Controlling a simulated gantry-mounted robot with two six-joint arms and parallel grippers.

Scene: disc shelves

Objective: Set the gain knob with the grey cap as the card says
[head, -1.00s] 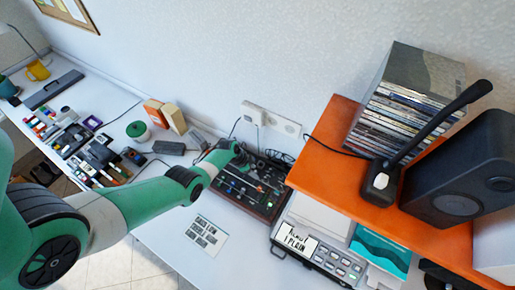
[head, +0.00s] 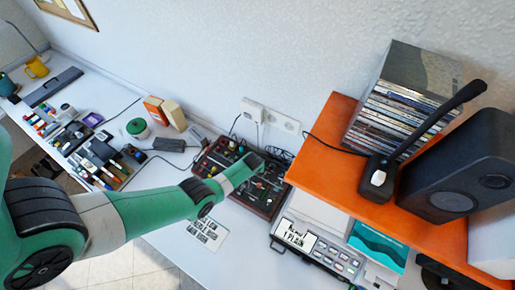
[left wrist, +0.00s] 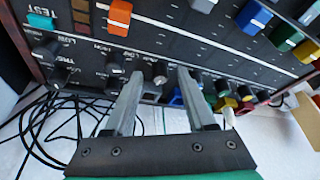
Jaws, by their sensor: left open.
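The mixer (head: 250,196) is a dark panel with wooden sides and several coloured caps. My left gripper (left wrist: 160,75) is open over its edge, fingers pointing down at a row of knobs. A dark greyish knob (left wrist: 160,72) with a pale mark shows between the fingertips; I cannot tell if they touch it. Whether its cap is the grey one is unclear. A white card with small pictures (head: 207,233) lies in front of the mixer, too small to read. My right gripper is not in view.
Loose black cables (left wrist: 60,120) lie beside the mixer. A recorder with a lit display (head: 298,236) and an orange shelf (head: 330,165) with discs and a speaker stand to the right. Slider caps, one orange (left wrist: 119,17), cross the panel. Small items lie at left.

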